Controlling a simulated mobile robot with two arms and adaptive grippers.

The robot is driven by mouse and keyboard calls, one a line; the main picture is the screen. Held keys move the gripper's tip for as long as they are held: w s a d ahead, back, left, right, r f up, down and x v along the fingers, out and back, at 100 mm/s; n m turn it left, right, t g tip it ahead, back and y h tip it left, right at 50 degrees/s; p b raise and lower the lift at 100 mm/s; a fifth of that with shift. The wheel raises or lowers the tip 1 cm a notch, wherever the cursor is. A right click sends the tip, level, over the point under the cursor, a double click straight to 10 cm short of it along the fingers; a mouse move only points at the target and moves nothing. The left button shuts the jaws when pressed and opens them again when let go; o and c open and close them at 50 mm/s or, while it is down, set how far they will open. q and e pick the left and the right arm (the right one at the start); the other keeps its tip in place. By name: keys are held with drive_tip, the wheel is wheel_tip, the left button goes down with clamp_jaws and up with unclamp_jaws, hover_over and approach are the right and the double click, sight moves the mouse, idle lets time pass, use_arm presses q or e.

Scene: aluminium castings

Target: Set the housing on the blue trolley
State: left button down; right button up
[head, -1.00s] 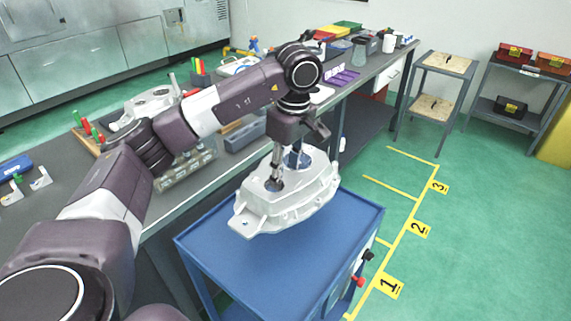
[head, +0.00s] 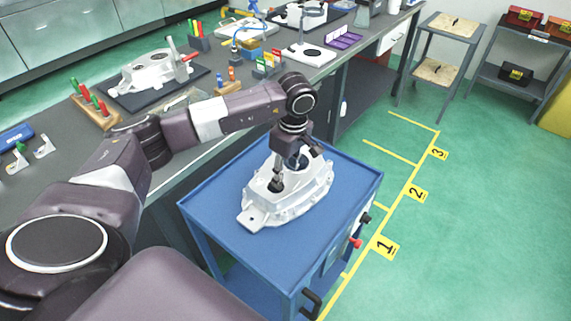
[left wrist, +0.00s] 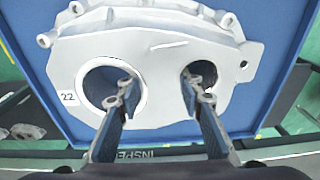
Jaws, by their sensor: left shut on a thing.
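The housing (head: 297,198) is a pale cast aluminium part with two round bores, over the top of the blue trolley (head: 215,200). It looks level and sits at or very near the trolley top; I cannot tell for sure whether it touches. My left gripper (head: 286,172) points down at it, shut on the housing. In the left wrist view, its fingers (left wrist: 160,97) reach into the two bores, one in each, around the wall between them. That view also shows the housing (left wrist: 160,60) with the number 22 beside the large bore, over the blue top. My right gripper is not in view.
The workbench (head: 190,165) runs behind the trolley, with another casting (head: 155,75) on a dark mat, a tool rack and small fixtures. Blue trolley top is bare around the housing. Numbered yellow floor markings (head: 415,193) and open green floor lie to the right.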

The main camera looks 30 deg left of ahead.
sight(289, 177)
use_arm(q)
drive_tip(key=c, duration=1.7)
unclamp_jaws()
drive_tip(key=shift+f, duration=0.15)
drive_tip(key=o, duration=0.4)
drive_tip(key=r, duration=0.4)
drive_tip(key=d+r+b, duration=0.1)
drive_tip(key=r, duration=0.3)
drive_tip(key=r+b, duration=0.1)
drive_tip(key=r, duration=0.3)
drive_tip(key=shift+d, duration=0.15)
drive_tip(key=shift+w, duration=0.1)
